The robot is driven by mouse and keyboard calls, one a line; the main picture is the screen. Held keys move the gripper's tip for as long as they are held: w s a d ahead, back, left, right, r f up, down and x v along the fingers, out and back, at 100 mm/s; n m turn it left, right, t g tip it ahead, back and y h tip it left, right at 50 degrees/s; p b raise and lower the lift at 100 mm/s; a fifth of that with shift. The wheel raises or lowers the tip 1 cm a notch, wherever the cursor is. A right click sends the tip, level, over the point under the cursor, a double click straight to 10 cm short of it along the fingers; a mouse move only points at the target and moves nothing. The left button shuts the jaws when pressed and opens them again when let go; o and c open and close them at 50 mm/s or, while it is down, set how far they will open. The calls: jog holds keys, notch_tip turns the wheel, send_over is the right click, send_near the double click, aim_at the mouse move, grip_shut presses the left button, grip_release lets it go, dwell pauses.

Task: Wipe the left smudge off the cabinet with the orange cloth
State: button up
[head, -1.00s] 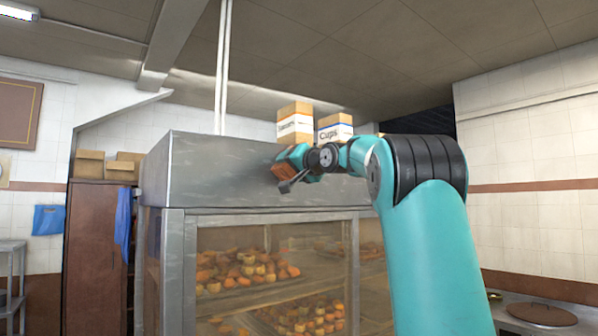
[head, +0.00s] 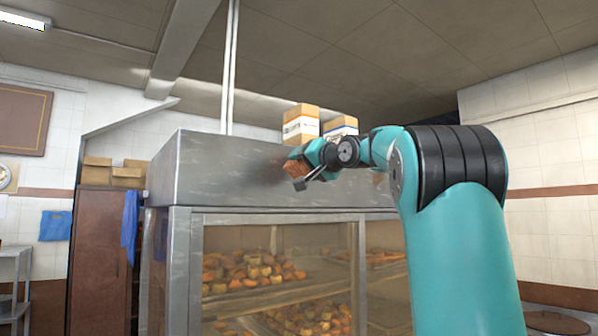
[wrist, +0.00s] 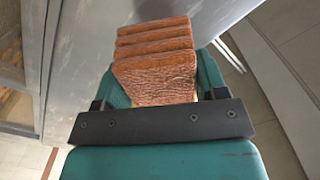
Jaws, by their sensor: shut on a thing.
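The metal cabinet (head: 230,172) stands ahead, with a steel band above its glass front. My gripper (head: 312,168) is at the right part of that band, shut on the orange cloth (head: 298,168). In the wrist view the cloth (wrist: 155,78) is a folded, ridged orange-brown stack between the fingers of my gripper (wrist: 160,70). The cabinet's steel face (wrist: 85,50) lies just beyond it; I cannot tell whether the cloth touches it. My gripper and cloth cover part of the band.
Boxes (head: 300,124) stand on the cabinet top behind my gripper. Trays of food (head: 250,275) sit behind the glass. A brown cupboard (head: 98,255) and a blue cloth (head: 130,225) are at the left. The band left of my gripper is unobstructed.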

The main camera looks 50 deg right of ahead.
jog(key=shift+s, duration=0.3)
jog(key=shift+b+v, duration=0.5)
jog(key=shift+v, duration=1)
